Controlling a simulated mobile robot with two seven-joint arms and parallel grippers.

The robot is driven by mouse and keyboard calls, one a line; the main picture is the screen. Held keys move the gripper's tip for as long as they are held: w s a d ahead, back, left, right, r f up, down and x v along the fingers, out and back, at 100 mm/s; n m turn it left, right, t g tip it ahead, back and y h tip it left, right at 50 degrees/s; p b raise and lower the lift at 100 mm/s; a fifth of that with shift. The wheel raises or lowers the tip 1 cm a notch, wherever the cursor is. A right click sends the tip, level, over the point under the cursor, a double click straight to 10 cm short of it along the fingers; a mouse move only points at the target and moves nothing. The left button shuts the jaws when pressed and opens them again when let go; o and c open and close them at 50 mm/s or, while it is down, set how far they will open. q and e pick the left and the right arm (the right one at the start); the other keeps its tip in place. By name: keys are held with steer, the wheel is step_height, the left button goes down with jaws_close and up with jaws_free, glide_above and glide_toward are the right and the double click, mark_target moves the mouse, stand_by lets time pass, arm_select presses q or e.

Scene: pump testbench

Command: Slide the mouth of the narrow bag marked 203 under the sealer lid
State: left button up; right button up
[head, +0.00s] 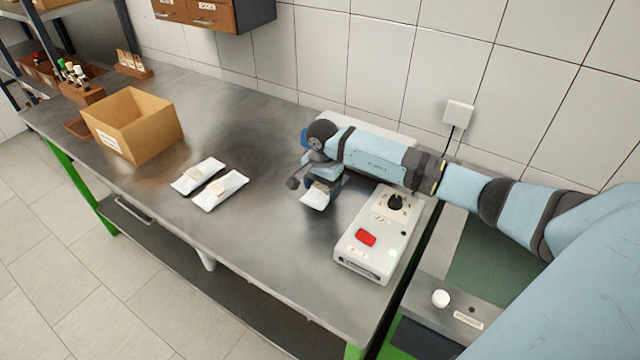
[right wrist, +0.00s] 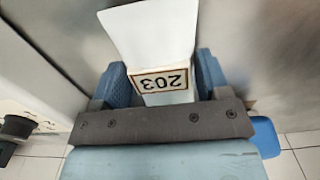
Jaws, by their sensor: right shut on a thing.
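My right gripper (head: 318,186) is shut on the narrow white bag marked 203 (head: 314,200) and holds it over the bench. In the right wrist view the bag (right wrist: 150,32) lies between the blue fingers, its 203 label (right wrist: 163,80) upside down and its pale sheet reaching up and away from the gripper. The sealer (head: 360,258), a pale box with a black knob and red button, stands to the right of the bag, apart from it. A pale flat part (head: 362,125) shows behind my right arm; I cannot tell if it is the lid. My left gripper is not in view.
Two white bags (head: 199,177) (head: 219,191) lie side by side on the metal bench (head: 250,125). An open cardboard box (head: 133,125) stands at the left. A wall socket (head: 459,113) with a black cable is behind.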

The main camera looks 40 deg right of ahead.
steer(key=shift+w+d, duration=0.25)
steer(key=shift+d, duration=0.35)
steer(key=shift+w+d, duration=0.25)
steer(key=shift+d, duration=0.35)
steer(key=shift+w+d+f+b, duration=0.1)
steer(key=shift+w+d+b, duration=0.1)
steer(key=shift+d+b, duration=0.25)
steer(key=shift+w+d+b, duration=0.2)
steer(key=shift+d+b, duration=0.1)
steer(key=shift+d, duration=0.15)
steer(key=shift+w+d, duration=0.15)
steer(key=shift+d, duration=0.2)
steer(key=shift+d, duration=0.1)
steer(key=o, duration=1.1)
steer(key=shift+c, duration=0.2)
steer(key=shift+o, duration=0.6)
step_height(320, 180, up, 14)
steer(key=b, duration=0.1)
